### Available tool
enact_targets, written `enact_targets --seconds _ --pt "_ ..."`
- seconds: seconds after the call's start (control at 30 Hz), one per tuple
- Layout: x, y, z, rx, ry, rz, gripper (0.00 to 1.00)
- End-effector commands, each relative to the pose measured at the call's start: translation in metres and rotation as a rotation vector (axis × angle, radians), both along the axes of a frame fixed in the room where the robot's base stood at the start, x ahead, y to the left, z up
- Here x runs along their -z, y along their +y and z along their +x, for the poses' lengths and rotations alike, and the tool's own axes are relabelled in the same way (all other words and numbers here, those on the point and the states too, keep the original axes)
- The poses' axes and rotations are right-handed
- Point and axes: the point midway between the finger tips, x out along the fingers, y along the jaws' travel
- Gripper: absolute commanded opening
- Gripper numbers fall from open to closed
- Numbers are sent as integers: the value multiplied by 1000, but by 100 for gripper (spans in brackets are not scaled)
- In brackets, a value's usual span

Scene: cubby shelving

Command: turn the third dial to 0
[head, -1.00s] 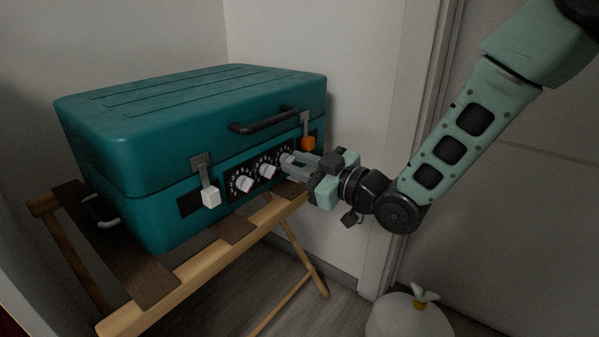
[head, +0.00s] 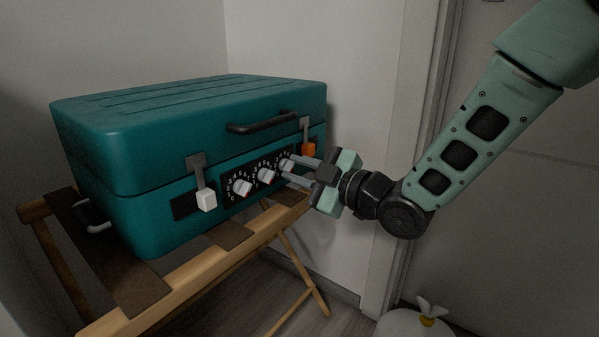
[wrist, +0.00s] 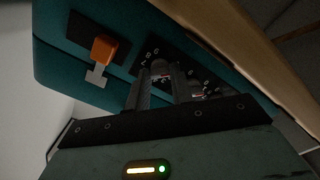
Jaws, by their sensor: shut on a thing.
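A teal suitcase (head: 150,182) with a black dial panel on its front stands on a wooden rack. The left dial (head: 243,188) and the middle dial (head: 266,176) are free. The third dial (head: 287,164), at the right end of the row, is between the fingertips of my gripper (head: 288,168). In the wrist view, my gripper (wrist: 161,80) is shut on the third dial (wrist: 160,67), with a finger on each side. White marks and numbers ring the dial, but its exact setting is too small to read.
A white-tipped latch (head: 206,199) and an orange-tipped latch (head: 309,149) flank the panel. A black handle (head: 262,122) juts out above it. The wooden rack (head: 195,275) runs below. A tied white bag (head: 415,322) is on the floor at the right.

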Motion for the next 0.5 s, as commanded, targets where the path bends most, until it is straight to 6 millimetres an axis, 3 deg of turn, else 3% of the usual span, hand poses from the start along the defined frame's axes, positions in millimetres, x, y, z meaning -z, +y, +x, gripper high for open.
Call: enact_targets --seconds 0.27,0.3,0.33,0.37,0.5 --pt "1 -1 0 1 2 -3 0" --pt "1 -1 0 1 2 -3 31" --pt "1 -1 0 1 2 -3 39" --pt "1 -1 0 1 2 -3 45" --pt "1 0 0 1 1 -2 45"
